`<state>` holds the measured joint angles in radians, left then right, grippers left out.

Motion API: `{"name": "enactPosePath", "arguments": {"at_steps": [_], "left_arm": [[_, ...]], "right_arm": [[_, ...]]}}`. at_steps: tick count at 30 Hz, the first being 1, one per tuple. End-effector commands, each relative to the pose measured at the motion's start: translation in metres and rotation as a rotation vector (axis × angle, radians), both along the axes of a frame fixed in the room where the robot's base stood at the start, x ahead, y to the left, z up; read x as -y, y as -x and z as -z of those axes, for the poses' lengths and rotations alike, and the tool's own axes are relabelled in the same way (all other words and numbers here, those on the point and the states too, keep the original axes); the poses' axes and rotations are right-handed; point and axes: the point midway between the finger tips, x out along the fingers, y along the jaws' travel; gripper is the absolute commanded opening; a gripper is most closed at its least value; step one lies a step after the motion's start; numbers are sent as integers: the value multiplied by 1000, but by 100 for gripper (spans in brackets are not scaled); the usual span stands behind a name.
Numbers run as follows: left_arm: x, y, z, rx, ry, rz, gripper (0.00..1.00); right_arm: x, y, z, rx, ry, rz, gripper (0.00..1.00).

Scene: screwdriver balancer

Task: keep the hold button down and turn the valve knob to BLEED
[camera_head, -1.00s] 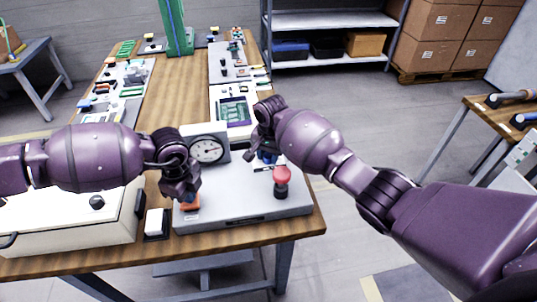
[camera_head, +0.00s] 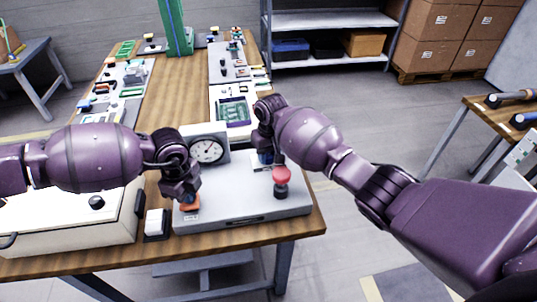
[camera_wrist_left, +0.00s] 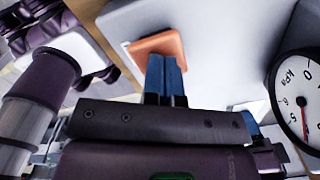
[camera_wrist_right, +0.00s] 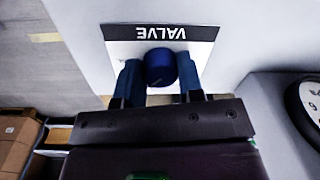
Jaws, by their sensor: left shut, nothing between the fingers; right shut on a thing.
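The orange hold button (camera_head: 190,204) is at the front left of the grey panel box (camera_head: 235,205). My left gripper (camera_head: 187,196) is shut and empty, with its blue fingertips against the orange button in the left wrist view (camera_wrist_left: 163,62); how far it is pressed cannot be told. The round blue valve knob (camera_wrist_right: 160,67) sits on a plate marked VALVE (camera_wrist_right: 122,40). My right gripper (camera_head: 265,158) is shut on this knob, one finger on either side. The knob's position marks, BLEED included, are hidden or not readable.
A pressure gauge (camera_head: 208,150) stands at the back of the box between my arms. A red mushroom button (camera_head: 282,175) stands close in front of my right gripper. A white case (camera_head: 70,215) lies to the left. Boards and tools line the table behind.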

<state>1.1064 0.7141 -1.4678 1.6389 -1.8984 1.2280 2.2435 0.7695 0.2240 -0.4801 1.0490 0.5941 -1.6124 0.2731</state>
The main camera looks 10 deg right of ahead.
Motion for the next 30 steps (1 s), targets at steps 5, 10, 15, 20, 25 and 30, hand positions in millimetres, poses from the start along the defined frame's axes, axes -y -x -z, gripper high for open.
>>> {"name": "enactPosePath", "arguments": {"at_steps": [5, 10, 15, 20, 25, 30], "left_arm": [[0, 1, 1, -2, -1, 0, 0], [0, 1, 1, -2, -1, 0, 0], [0, 1, 1, -2, -1, 0, 0], [0, 1, 1, -2, -1, 0, 0], [0, 1, 1, -2, -1, 0, 0], [0, 0, 1, -2, -1, 0, 0]], "right_arm": [[0, 0, 0, -1, 0, -166, 11], [0, -1, -1, 0, 0, -326, 11], [0, -1, -1, 0, 0, -476, 11], [0, -1, 0, 0, 0, -592, 11], [0, -1, 0, 0, 0, -683, 11], [0, -1, 0, -1, 0, -739, 11]]}}
